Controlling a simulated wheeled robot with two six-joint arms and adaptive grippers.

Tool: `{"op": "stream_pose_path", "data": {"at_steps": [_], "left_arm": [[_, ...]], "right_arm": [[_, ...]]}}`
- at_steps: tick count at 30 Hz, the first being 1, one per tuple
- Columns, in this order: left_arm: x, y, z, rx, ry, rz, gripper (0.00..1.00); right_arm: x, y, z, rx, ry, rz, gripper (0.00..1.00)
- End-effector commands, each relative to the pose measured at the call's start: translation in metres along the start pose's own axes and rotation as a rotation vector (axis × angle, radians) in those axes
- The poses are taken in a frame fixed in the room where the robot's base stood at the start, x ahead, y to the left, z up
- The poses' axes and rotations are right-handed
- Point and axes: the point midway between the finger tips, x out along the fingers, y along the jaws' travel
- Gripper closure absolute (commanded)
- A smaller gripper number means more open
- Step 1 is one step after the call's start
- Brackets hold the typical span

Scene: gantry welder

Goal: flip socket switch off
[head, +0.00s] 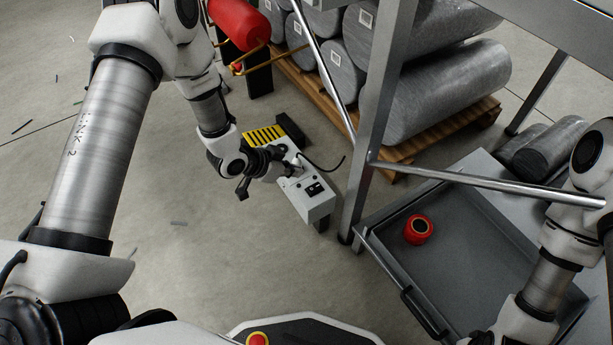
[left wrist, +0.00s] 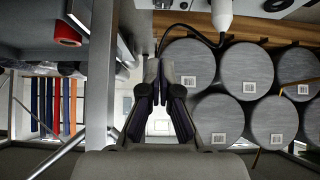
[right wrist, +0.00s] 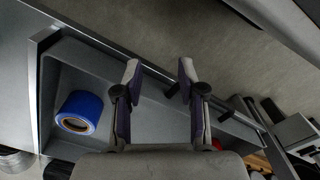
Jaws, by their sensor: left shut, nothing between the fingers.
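The light grey socket box (head: 317,207) stands on the floor, left of the steel frame leg in the head view. Its top carries small dark fittings (head: 314,188); which one is the switch, and its position, is too small to tell. My left gripper (head: 284,170) is at the far-left side of the box, close to its top; contact cannot be made out. In the left wrist view my left fingers (left wrist: 158,72) lean together, shut and empty. My right gripper (right wrist: 158,70) is open and empty in the right wrist view, above a grey tray. It is hidden in the head view.
A steel frame leg (head: 370,140) rises right beside the box. The grey tray (head: 480,270) holds a red roll (head: 418,230); a blue roll (right wrist: 80,112) shows in the right wrist view. Grey cylinders (head: 440,90) lie on a wooden pallet behind. The floor at left is mostly clear.

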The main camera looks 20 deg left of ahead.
Motion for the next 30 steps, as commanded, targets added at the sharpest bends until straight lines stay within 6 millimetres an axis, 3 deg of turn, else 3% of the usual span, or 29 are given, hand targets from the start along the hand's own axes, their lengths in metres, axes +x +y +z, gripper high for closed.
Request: {"op": "stream_pose_path", "data": {"at_steps": [13,15,21,30], "left_arm": [[0.097,0.001,0.005,0.003,0.001,0.001,1.00],[0.108,0.001,0.016,-0.002,-0.001,0.001,1.00],[0.120,0.000,0.029,-0.002,0.001,0.000,1.00],[0.120,0.000,0.029,-0.001,0.000,0.000,1.00]], "right_arm": [[0.058,0.001,-0.002,0.006,0.004,0.001,0.60],[0.068,0.001,-0.003,0.008,0.006,0.001,0.60],[0.081,0.002,-0.003,0.012,0.009,0.001,0.60],[0.079,0.002,-0.004,0.013,0.009,0.001,0.60]]}}
